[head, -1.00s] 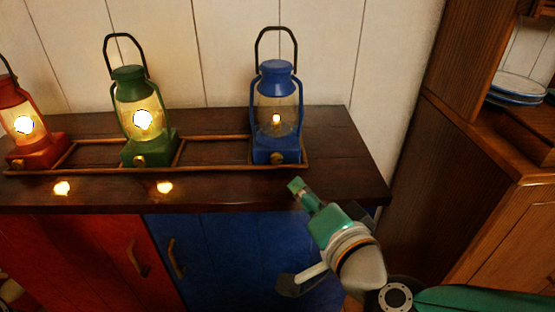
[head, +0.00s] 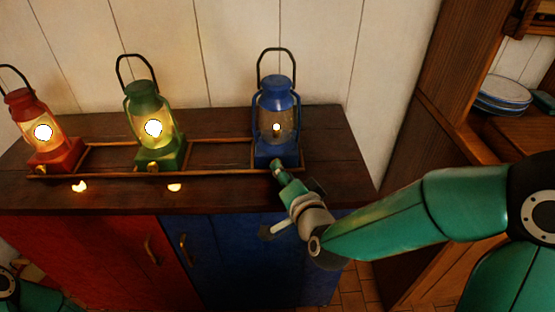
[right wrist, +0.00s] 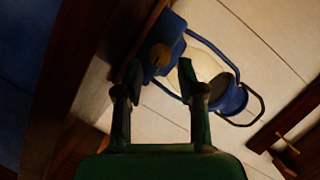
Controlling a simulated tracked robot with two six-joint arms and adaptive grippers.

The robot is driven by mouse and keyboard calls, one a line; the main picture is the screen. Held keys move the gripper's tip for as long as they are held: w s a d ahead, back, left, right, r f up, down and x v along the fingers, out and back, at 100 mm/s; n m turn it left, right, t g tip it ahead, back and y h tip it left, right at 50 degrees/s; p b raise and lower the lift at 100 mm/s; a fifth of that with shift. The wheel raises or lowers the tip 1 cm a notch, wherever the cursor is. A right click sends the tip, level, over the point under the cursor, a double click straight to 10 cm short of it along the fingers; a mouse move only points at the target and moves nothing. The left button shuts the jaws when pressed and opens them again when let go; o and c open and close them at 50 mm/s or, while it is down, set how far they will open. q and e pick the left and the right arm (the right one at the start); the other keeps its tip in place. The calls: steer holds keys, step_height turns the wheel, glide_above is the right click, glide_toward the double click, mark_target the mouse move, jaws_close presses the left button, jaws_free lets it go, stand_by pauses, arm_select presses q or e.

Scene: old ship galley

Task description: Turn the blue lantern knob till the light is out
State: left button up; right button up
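The blue lantern (head: 276,98) stands upright at the right end of the wooden rack on the counter. A small, dim flame (head: 277,127) glows inside it, far weaker than the other two lanterns. My right gripper (head: 275,163) is right in front of the lantern's base and hides its knob in the head view. In the right wrist view, the brass knob (right wrist: 160,55) shows on the blue base, between and just beyond the spread fingertips of my right gripper (right wrist: 160,70). The gripper is open, with no clear contact. My left gripper is not in view.
A lit green lantern (head: 153,122) and a lit red lantern (head: 42,130) stand left on the same rack (head: 222,172). A plank wall rises behind. A wooden cabinet with plates (head: 503,92) is at the right. The counter's right end (head: 345,160) is clear.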

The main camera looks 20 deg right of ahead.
steer(key=shift+x, duration=1.6)
steer(key=shift+f, duration=0.1)
jaws_close()
steer(key=shift+a, duration=0.1)
